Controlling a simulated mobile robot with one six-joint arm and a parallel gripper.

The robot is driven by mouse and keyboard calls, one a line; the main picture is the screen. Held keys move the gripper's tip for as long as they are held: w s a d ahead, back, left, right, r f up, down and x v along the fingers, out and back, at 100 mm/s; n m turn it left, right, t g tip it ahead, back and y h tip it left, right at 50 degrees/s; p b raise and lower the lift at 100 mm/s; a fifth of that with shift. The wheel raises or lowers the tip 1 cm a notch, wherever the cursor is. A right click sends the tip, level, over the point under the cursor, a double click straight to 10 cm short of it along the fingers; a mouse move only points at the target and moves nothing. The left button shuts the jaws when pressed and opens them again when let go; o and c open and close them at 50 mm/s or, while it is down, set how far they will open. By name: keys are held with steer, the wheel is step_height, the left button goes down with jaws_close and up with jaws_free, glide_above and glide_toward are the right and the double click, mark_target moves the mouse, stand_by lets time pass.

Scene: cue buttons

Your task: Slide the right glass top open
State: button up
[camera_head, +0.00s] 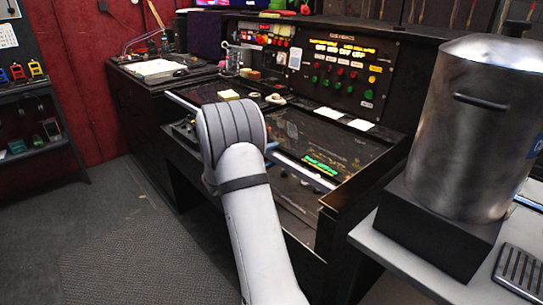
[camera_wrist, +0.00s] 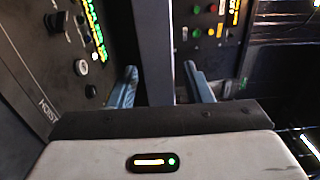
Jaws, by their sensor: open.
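The right glass top (camera_head: 335,142) is a dark, see-through pane on the console. A pale blue-grey rail (camera_head: 305,171) runs along its front edge, and my arm hides the rail's left part. In the wrist view a grey bar (camera_wrist: 154,45), which looks like this rail, runs between the two blue-grey fingers of my gripper (camera_wrist: 161,75). The fingers are open, with a gap showing on each side of the bar.
The console's button panel (camera_head: 345,70) stands behind the glass. White papers (camera_head: 360,124) lie at its foot. A large metal canister (camera_head: 475,130) stands on a black block (camera_head: 440,225) at the right. Grey floor (camera_head: 110,235) is clear at the left.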

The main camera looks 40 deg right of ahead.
steer(key=shift+c, duration=0.5)
jaws_close()
steer(key=shift+d, duration=0.1)
steer(key=shift+w, duration=0.1)
